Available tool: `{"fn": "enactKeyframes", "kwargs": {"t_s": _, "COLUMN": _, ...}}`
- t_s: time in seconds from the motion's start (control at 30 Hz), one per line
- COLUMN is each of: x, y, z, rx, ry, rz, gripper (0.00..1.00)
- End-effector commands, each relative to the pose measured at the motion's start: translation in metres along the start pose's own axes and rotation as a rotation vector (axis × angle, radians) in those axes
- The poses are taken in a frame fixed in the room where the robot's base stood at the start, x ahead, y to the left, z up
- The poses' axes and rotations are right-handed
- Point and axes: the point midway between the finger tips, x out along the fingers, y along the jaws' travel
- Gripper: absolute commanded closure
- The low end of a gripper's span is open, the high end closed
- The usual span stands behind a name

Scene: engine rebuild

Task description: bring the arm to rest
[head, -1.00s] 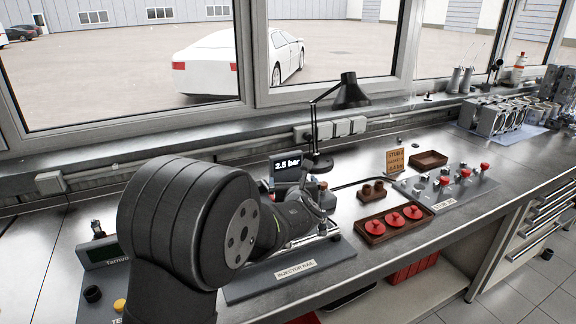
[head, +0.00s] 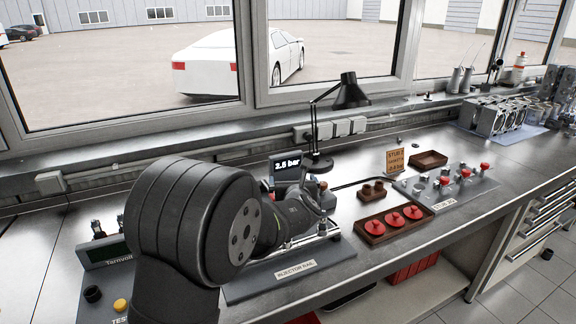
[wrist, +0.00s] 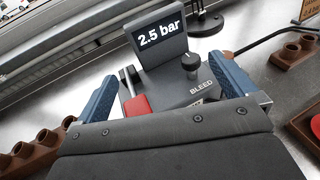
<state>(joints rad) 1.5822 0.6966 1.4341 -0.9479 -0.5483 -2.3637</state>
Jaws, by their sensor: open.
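My gripper (wrist: 168,100) shows in the wrist view with its two blue fingers spread wide apart and nothing held between them. Beyond the fingers stands a grey pressure unit with a display (wrist: 160,38) reading 2.5 bar, a red-handled lever (wrist: 137,105) and a black knob (wrist: 190,64) marked BLEED. In the head view my arm covers the left middle of the bench, and my gripper is mostly hidden behind it. The display (head: 287,165) shows just past the arm, near the injector rail plate (head: 290,277).
A desk lamp (head: 350,95) stands behind the display. To the right are a brown tray (head: 377,239) with red caps, a small brown block (head: 373,190) and the stub jig plate (head: 470,194). A tester box (head: 108,252) is at the left.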

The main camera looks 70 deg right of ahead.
Motion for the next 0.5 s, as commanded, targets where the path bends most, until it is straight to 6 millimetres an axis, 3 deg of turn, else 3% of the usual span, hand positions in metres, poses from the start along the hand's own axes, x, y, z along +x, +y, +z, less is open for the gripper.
{"fn": "enactKeyframes", "kwargs": {"t_s": 0.5, "x": -0.082, "y": -0.001, "z": 0.001, "rx": 0.000, "ry": -0.002, "rz": -0.002, "gripper": 0.00}}
